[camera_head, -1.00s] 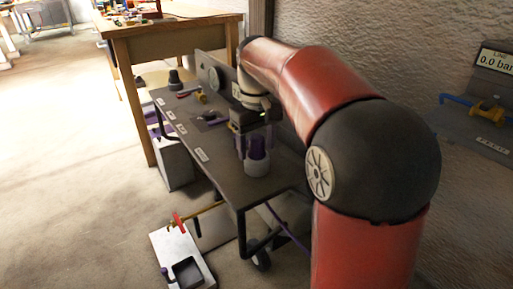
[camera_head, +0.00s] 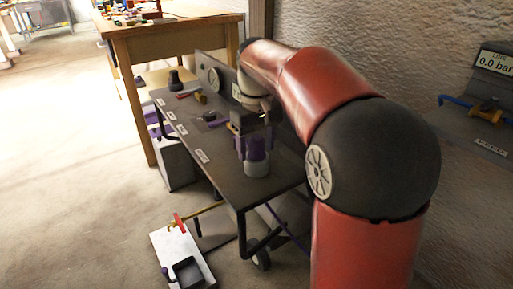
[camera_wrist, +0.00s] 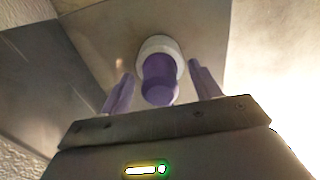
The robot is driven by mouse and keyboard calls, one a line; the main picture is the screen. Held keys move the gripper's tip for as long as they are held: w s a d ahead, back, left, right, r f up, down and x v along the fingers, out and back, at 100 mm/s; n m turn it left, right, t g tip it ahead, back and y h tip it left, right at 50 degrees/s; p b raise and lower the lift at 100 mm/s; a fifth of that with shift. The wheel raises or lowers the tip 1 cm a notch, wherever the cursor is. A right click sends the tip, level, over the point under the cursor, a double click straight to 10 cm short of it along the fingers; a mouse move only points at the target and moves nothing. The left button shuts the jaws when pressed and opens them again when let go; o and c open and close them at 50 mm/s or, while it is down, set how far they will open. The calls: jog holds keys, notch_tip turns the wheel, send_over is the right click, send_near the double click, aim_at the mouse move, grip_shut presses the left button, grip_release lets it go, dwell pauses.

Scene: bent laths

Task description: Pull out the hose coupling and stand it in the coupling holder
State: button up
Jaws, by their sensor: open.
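The hose coupling (camera_wrist: 160,80) shows as a purple, rounded piece with a white ring-like base (camera_wrist: 160,46) in the wrist view. In the head view its pale base (camera_head: 256,168) rests upright on the dark cart top. My gripper (camera_head: 254,148) hangs over it, pointing down, and is open. In the wrist view its two purple fingers (camera_wrist: 162,92) stand on either side of the purple piece, with a gap on both sides. I cannot tell whether the white base is part of the coupling or the coupling holder.
The dark cart top (camera_head: 225,170) carries several small tools and labels. A wooden bench (camera_head: 170,28) stands behind it. A white board with a red-handled valve (camera_head: 178,220) lies on the floor. A gauge panel on the right wall reads 0.0 bar (camera_head: 496,62). Open floor lies left.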

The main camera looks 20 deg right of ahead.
aim_at(257, 137)
jog(key=shift+c, duration=0.2)
jog(key=c, duration=1.3)
jog(key=shift+r+p, duration=3)
jog(key=shift+r, duration=0.05)
